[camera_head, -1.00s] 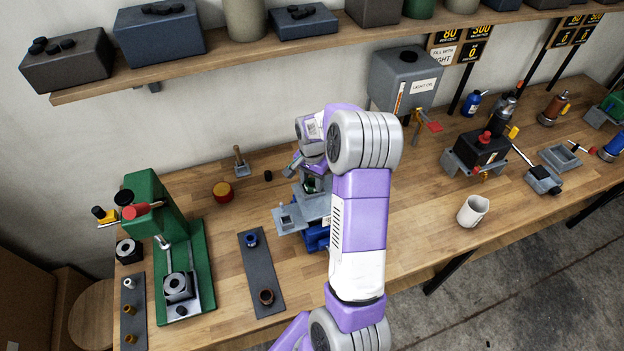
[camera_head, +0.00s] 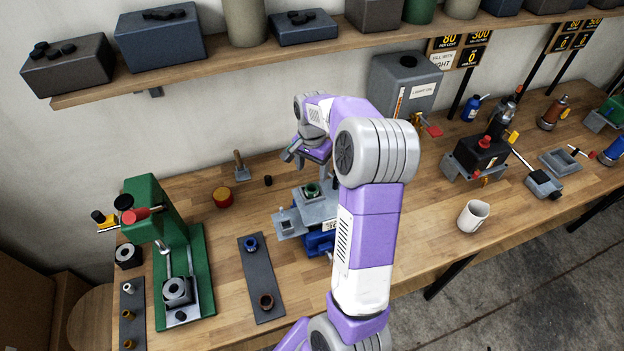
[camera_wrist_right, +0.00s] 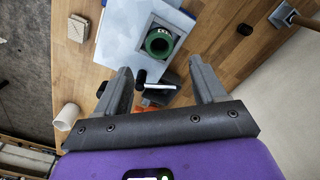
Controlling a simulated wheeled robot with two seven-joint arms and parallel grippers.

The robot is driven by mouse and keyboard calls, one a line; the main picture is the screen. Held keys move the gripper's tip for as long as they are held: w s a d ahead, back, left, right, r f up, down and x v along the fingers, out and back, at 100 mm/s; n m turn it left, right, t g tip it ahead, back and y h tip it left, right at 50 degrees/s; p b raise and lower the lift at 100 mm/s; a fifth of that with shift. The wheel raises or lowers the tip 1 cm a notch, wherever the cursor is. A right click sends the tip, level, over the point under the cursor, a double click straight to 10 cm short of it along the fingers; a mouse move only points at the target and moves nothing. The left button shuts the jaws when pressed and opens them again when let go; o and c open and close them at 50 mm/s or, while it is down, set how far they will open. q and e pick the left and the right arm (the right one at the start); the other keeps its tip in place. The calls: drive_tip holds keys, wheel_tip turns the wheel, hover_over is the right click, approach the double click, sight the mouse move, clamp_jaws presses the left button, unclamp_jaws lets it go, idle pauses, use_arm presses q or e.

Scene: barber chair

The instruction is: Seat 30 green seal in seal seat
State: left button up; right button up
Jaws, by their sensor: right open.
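The green seal (camera_head: 312,189) is a ring in the square opening of the grey seal seat (camera_head: 318,209), on top of a blue-based fixture (camera_head: 318,242). In the right wrist view the green seal (camera_wrist_right: 159,42) appears as a round ring with a dark centre and small white marking, inside the seat's square frame. I cannot tell how deep it sits. My right gripper (camera_head: 306,158) is open and empty, above and behind the seat. In the right wrist view its fingers (camera_wrist_right: 160,80) are spread, apart from the seal. My left gripper is not in view.
A green press (camera_head: 157,215) stands at left. A dark mat (camera_head: 262,285) holds a blue ring and a brown ring. A white mug (camera_head: 473,215) stands at right. The shelf (camera_head: 250,57) overhangs the bench.

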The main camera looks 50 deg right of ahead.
drive_tip(key=shift+r, duration=2.2)
